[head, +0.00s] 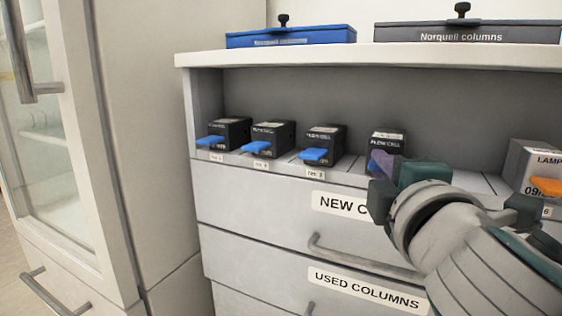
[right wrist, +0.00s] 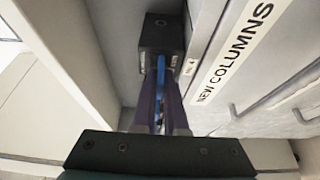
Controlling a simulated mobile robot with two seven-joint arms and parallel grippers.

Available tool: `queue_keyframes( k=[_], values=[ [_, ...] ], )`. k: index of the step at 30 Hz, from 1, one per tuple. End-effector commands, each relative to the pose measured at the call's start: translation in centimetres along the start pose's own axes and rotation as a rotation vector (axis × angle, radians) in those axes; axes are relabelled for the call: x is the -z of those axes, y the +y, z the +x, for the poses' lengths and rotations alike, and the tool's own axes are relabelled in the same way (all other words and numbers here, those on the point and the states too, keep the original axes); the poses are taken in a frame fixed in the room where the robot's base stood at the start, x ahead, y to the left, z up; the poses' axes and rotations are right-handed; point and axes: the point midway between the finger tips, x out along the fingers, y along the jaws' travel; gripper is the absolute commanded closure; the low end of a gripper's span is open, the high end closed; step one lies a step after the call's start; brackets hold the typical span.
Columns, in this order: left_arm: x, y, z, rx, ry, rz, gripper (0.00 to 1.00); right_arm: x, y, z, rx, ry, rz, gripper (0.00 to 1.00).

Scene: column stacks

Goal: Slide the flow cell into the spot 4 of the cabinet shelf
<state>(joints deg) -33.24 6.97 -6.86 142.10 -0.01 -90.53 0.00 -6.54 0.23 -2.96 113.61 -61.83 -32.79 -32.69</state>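The flow cell (head: 388,138) is a black box with a white label on top and a blue front tab, fourth from the left on the cabinet shelf (head: 345,166). In the right wrist view the flow cell (right wrist: 161,38) lies straight ahead of the fingers. My right gripper (head: 381,164) is at its front, with purple fingers on both sides of the blue tab; the right wrist view shows the tab between the fingers (right wrist: 160,100). The gripper hides most of the tab and the spot label in the head view. My left gripper is not in view.
Several similar flow cells, such as one at the left (head: 230,132), stand on the shelf. A grey lamp box (head: 537,165) stands at the right. Blue (head: 290,37) and dark (head: 466,32) cases sit on top. Labelled drawers (head: 260,205) with handles lie below.

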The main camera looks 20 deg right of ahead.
Motion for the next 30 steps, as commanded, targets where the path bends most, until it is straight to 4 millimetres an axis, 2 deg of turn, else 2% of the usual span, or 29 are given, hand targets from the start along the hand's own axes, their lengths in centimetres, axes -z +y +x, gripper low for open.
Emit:
queue_keyframes(
  k=[1, 9, 10, 17, 20, 23, 30],
  values=[
    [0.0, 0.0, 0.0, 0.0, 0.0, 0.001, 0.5, 0.0, 0.1, 0.0, -0.003, 0.001, 0.0, 0.87],
    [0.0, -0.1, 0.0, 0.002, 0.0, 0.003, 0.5, 0.0, 0.1, 0.0, -0.002, 0.0, 0.0, 0.57],
    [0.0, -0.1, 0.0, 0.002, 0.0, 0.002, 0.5, 0.0, 0.1, 0.0, -0.002, 0.0, 0.0, 0.55],
    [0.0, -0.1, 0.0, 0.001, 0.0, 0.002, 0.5, 0.0, -0.1, -0.1, 0.001, 0.0, 0.0, 0.55],
    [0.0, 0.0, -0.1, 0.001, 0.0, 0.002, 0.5, 0.0, -0.1, -0.7, 0.002, 0.001, 0.001, 0.55],
    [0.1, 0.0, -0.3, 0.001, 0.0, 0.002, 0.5, 0.0, 0.0, -2.1, 0.003, 0.001, 0.001, 0.55],
    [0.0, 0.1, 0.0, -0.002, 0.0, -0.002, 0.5, 0.0, -0.2, -6.8, 0.004, 0.001, 0.002, 0.55]
  ],
)
